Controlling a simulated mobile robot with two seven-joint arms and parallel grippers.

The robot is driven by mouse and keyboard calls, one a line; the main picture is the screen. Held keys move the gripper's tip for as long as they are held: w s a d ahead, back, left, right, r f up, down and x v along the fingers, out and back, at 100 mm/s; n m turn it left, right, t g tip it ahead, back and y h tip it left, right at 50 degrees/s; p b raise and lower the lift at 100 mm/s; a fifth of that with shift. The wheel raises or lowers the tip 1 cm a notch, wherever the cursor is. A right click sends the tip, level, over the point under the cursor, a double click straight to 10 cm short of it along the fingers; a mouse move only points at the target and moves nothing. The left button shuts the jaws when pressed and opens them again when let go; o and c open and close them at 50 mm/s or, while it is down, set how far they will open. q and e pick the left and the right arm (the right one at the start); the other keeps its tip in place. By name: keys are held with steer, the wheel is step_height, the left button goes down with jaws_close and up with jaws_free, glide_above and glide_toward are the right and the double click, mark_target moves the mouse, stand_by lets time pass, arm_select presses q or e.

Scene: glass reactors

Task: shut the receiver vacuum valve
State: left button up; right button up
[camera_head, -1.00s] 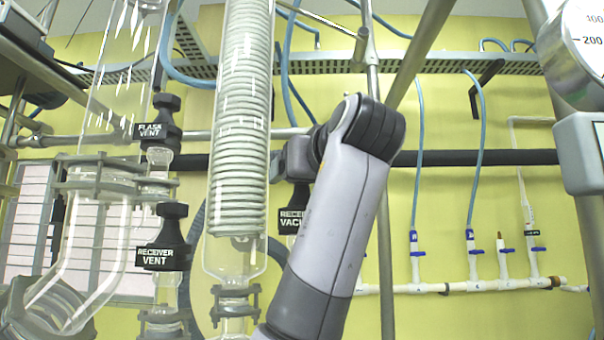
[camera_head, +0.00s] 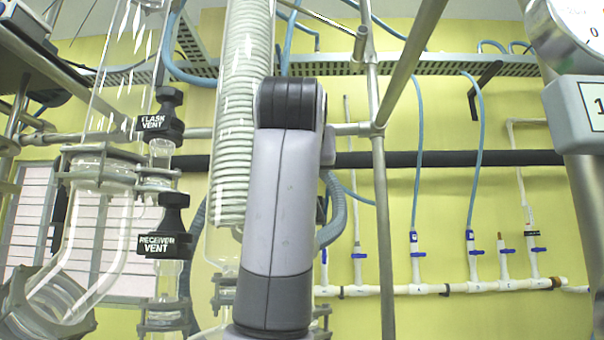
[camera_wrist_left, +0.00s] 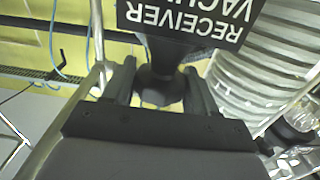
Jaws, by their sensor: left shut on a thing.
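The receiver vacuum valve (camera_wrist_left: 163,52) shows in the left wrist view as a dark grey handle with a black label reading "RECEIVER VACU...", upside down and partly cut off by the top edge. In the head view my own arm link stands in front and hides both the valve and the gripper. My right gripper is in neither view.
The coiled glass condenser (camera_head: 235,130) is close beside the arm; its coil also shows at the right in the left wrist view (camera_wrist_left: 265,75). The flask vent valve (camera_head: 160,122) and receiver vent valve (camera_head: 166,243) are to the left. A metal post (camera_head: 384,230) stands right of the arm.

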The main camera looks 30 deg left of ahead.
arm_select(q)
steer(key=m+t+h, duration=0.1)
steer(key=m+h, duration=0.2)
steer(key=h, duration=0.2)
steer(key=shift+b, duration=0.3)
steer(key=shift+m+t+h, duration=0.3)
steer(key=shift+m+h, duration=1.2)
steer(key=shift+h, duration=0.6)
steer(key=shift+m+h, duration=0.3)
steer(key=shift+h, duration=0.2)
steer(key=o, duration=0.9)
steer(key=shift+o, duration=0.2)
steer(key=shift+y, duration=0.5)
